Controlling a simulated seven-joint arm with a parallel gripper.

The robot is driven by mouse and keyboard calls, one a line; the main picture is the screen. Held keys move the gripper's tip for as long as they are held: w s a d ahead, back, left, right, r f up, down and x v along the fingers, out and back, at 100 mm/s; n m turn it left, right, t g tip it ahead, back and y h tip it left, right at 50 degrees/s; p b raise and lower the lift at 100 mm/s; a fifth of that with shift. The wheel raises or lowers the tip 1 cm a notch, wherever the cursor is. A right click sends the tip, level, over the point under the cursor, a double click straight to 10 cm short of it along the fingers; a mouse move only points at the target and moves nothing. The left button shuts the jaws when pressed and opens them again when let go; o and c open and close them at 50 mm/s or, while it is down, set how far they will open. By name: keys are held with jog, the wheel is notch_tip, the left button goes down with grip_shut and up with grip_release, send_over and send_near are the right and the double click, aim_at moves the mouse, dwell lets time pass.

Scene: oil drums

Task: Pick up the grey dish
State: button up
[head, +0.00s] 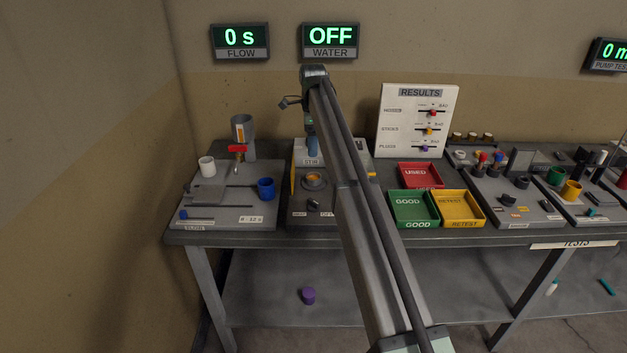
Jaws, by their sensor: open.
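My arm reaches up across the middle of the head view. My gripper (284,103) shows small and dark by the arm's far end, above the bench and away from the things on it; its jaws are open and look empty. A round grey dish (313,187) with an orange centre sits on the stirrer station, just left of my arm. A flat grey square piece (206,195) lies on the flow station at left; I cannot tell which of these two is the named grey dish.
A white cup (206,166), a blue mug (266,188) and a grey cylinder (243,137) stand at left. Red (418,175), green (412,208) and yellow (461,209) trays lie right of my arm. The results board (414,121) stands behind them. A purple piece (308,295) is on the lower shelf.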

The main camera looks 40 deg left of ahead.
aim_at(314, 176)
notch_tip(314, 176, down, 12)
jog(key=shift+d+f, duration=0.1)
jog(key=shift+d, duration=0.05)
jog(key=c, duration=1.2)
